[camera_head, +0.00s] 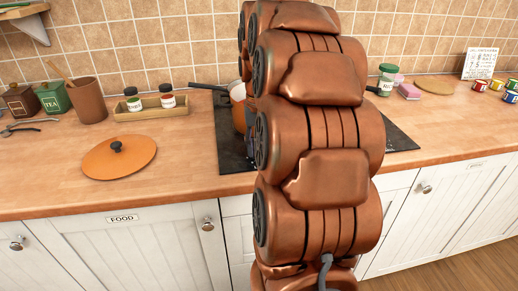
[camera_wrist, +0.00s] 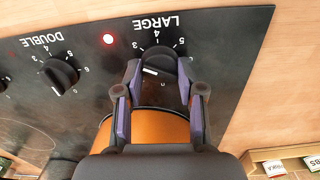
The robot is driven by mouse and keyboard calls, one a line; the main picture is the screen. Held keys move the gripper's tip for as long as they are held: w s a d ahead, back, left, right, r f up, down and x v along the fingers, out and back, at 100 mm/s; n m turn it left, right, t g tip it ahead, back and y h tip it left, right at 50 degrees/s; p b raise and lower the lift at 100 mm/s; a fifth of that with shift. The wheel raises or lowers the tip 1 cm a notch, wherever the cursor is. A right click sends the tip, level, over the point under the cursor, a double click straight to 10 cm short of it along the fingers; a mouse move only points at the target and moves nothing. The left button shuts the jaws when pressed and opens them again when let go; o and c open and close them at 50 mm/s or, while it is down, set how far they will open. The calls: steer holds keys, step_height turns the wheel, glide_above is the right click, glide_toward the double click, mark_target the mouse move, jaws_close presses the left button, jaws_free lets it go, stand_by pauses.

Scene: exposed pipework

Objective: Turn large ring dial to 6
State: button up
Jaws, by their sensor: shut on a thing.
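The LARGE ring dial (camera_wrist: 156,62) is a black knob on the black hob panel, its label upside down in the wrist view. The digits 3, 4 and 5 show around its upper side; the fingers cover other marks. A white mark shows on the knob's lower left side, near the left finger. My gripper (camera_wrist: 160,76) has its two fingers on either side of this knob, closed against it. In the head view my copper-coloured arm hides the gripper and the dial.
An orange pot (camera_wrist: 150,128) is close under the gripper in the wrist view. The DOUBLE dial (camera_wrist: 60,72) is to the left, and a red light (camera_wrist: 108,38) glows between them. An orange lid (camera_head: 119,158) and a spice rack (camera_head: 152,108) are on the counter.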

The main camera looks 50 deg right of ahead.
steer(key=m, duration=0.4)
steer(key=shift+m, duration=0.3)
steer(key=m, duration=0.3)
steer(key=shift+m, duration=0.3)
steer(key=m+p, duration=0.1)
steer(key=m, duration=0.2)
steer(key=shift+s+r+m, duration=0.1)
steer(key=shift+r+m, duration=0.05)
steer(key=shift+m, duration=0.15)
steer(key=m+p, duration=0.2)
steer(key=m, duration=0.1)
steer(key=shift+m, duration=0.3)
steer(key=m+p, duration=0.2)
steer(key=m, duration=0.1)
steer(key=shift+r+m, duration=0.1)
steer(key=shift+m, duration=0.3)
steer(key=m+p, duration=0.4)
steer(key=shift+s+a, duration=0.1)
steer(key=m+p, duration=0.4)
steer(key=shift+m, duration=0.3)
steer(key=shift+m+p, duration=0.85)
steer(key=shift+m, duration=0.25)
steer(key=shift+f, duration=0.2)
